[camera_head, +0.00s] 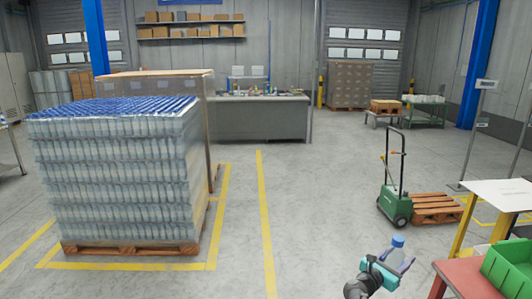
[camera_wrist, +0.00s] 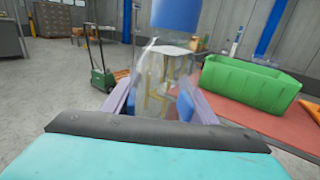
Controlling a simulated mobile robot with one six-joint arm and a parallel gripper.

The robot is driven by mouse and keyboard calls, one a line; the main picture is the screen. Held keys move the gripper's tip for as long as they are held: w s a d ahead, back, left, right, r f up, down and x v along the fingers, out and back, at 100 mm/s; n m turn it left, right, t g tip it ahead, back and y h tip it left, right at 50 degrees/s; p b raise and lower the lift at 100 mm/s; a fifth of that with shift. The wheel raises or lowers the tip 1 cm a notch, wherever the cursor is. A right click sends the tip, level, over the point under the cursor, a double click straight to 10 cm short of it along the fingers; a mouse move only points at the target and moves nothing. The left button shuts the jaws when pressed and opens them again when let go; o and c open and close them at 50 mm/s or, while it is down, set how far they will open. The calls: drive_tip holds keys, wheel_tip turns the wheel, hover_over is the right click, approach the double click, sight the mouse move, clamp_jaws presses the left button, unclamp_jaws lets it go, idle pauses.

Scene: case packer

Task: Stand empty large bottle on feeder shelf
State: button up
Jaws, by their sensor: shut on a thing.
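My gripper (camera_head: 391,266) is at the bottom right of the head view, shut on a clear bottle with a blue cap (camera_head: 398,241). In the wrist view the bottle (camera_wrist: 160,72) stands about upright between the fingers, with its blue cap (camera_wrist: 176,15) at the top edge. It looks clear and empty. Its lower end is hidden behind my gripper's body. No feeder shelf can be made out for certain in either view.
A red-topped table (camera_head: 465,281) with a green bin (camera_head: 508,268) is close at right; the bin also shows in the wrist view (camera_wrist: 250,88). A green cart (camera_head: 395,200) stands beyond, beside a wooden pallet (camera_head: 433,209). Stacked bottles (camera_head: 120,180) fill a pallet at left. The middle floor is clear.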

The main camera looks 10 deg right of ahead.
drive_tip(key=w+a+r+n+t+y, duration=0.15)
drive_tip(key=w+a, duration=0.25)
drive_tip(key=a, duration=0.6)
drive_tip(key=w+a+n+t+y, duration=0.15)
drive_tip(key=w+a, duration=0.25)
drive_tip(key=a, duration=0.6)
drive_tip(key=w+a+n+t, duration=0.15)
drive_tip(key=w+a, duration=0.35)
drive_tip(key=a, duration=0.5)
drive_tip(key=s+a+r+t+y, duration=0.1)
drive_tip(key=a+t+y, duration=0.1)
drive_tip(key=a, duration=1.5)
drive_tip(key=s+h, duration=0.1)
drive_tip(key=s+m+g, duration=0.1)
drive_tip(key=s, duration=0.1)
drive_tip(key=s+g+h, duration=0.1)
drive_tip(key=s, duration=0.1)
drive_tip(key=shift+s+d+r+h, duration=0.1)
drive_tip(key=shift+d+h, duration=0.2)
drive_tip(key=shift+d, duration=0.05)
drive_tip(key=shift+a, duration=0.1)
